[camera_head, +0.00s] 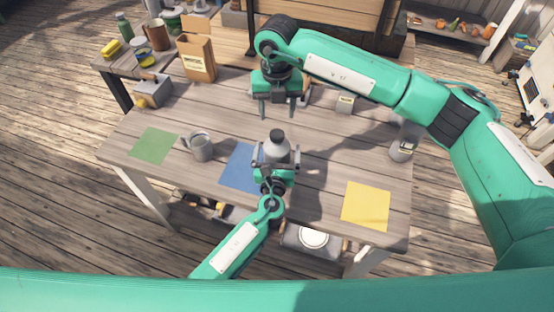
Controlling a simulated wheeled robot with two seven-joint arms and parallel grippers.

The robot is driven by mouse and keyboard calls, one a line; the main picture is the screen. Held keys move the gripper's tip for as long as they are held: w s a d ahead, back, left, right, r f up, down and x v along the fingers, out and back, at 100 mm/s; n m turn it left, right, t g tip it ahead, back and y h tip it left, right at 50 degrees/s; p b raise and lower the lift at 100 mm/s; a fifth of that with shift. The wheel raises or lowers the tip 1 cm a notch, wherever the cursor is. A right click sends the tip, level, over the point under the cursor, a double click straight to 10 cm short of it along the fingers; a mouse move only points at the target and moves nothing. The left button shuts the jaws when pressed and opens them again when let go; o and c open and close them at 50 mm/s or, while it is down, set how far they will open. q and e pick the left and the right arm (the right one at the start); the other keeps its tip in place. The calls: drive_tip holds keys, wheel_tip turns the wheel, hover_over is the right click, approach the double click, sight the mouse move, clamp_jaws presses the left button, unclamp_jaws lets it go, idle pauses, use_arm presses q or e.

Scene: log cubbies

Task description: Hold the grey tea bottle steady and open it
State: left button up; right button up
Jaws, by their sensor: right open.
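The grey tea bottle (277,149) stands upright near the middle of the table, with its darker cap (277,135) on top. My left gripper (276,160) comes from the front edge, with a finger on each side of the bottle's body, and looks shut on it. The contact is small in the picture. My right gripper (277,107) is open and empty, fingers pointing down. It shows just beyond the bottle, apart from the cap.
The blue mat (236,168) lies beside the bottle, partly covered. A grey mug (199,147), green mat (153,145) and grey box (153,91) are at left. A yellow mat (366,205) and a grey container (402,149) are at right. A cardboard box (197,60) stands behind.

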sight(277, 134)
use_arm(q)
drive_tip(key=shift+w, duration=0.4)
drive_tip(key=shift+c, duration=0.5)
drive_tip(key=c, duration=1.8)
drive_tip(key=shift+c, duration=0.3)
use_arm(e)
drive_tip(key=m, duration=0.3)
drive_tip(key=shift+m, duration=0.4)
drive_tip(key=m, duration=0.5)
drive_tip(key=shift+f, duration=4.05)
